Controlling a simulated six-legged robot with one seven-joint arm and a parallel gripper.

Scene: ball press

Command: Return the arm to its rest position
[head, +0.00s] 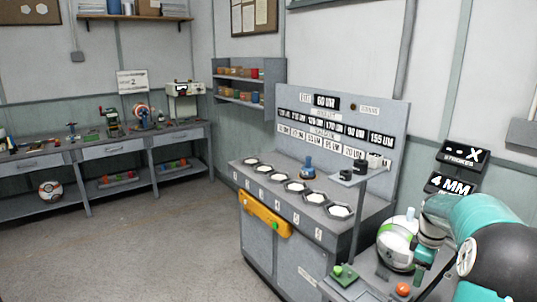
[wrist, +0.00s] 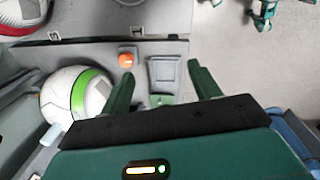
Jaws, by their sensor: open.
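My teal arm (head: 480,225) reaches in from the right edge of the head view, over the press bench. In the wrist view, my gripper (wrist: 160,70) has its two green fingers spread wide apart with nothing between them. Beyond the fingers are a grey square pad (wrist: 164,72) and an orange button (wrist: 126,60). A white ball with a green band (wrist: 78,95) sits left of the fingers, apart from them. The ball also shows in the head view (head: 394,246), left of my arm, which partly hides the bench there.
A grey console (head: 268,255) with several round white dishes and a labelled back panel stands left of the bench. A green button (head: 345,275) and the orange button (head: 402,289) are near the front. The workbench (head: 105,150) is far left, with open floor (head: 150,250) between.

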